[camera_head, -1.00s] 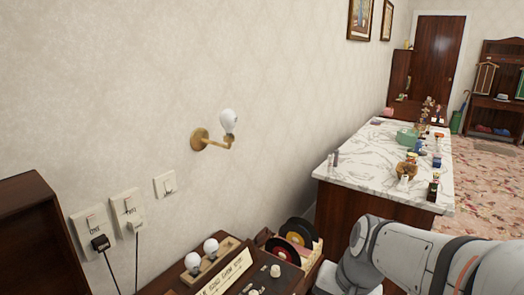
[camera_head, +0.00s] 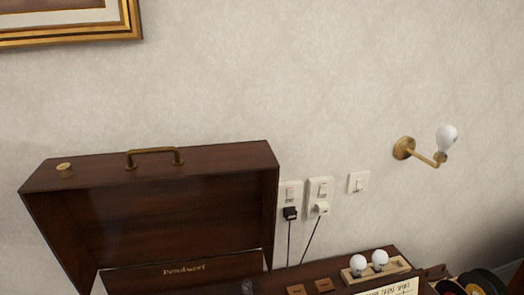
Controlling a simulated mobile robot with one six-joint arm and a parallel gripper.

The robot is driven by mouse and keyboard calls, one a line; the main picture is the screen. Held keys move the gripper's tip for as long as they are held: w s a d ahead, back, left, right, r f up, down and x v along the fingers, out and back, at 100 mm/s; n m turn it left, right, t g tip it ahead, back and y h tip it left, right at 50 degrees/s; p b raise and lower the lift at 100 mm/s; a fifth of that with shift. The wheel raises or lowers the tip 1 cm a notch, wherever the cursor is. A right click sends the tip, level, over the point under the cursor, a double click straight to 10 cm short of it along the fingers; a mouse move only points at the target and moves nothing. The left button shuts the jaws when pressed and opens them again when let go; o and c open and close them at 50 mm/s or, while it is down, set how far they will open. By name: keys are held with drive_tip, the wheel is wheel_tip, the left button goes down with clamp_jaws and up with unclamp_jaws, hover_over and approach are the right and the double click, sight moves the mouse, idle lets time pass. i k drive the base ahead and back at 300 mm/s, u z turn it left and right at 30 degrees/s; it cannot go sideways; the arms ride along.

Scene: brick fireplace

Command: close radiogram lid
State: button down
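The radiogram lid (camera_head: 190,215) stands raised at the lower left, a dark wooden box-like lid with a brass handle (camera_head: 153,156) on its top edge and a small brass knob (camera_head: 64,169) at its left. Gold lettering shows on a dark strip at the bottom of the lid's opening. The lower part of the radiogram is cut off by the bottom of the picture. My gripper is not in view.
Right of the lid, a wooden rack (camera_head: 375,267) with two white bulbs sits on a dark wooden top. Wall sockets with two plugs (camera_head: 321,208) and cords are behind. A brass wall lamp (camera_head: 430,155) juts out at the right. Dark discs (camera_head: 482,281) stand at the lower right.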

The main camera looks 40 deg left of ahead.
sight(143, 205)
drive_tip(key=u, duration=0.85)
drive_tip(key=k, duration=0.85)
drive_tip(key=u, duration=0.8)
drive_tip(key=i, duration=0.9)
drive_tip(key=u, duration=0.05)
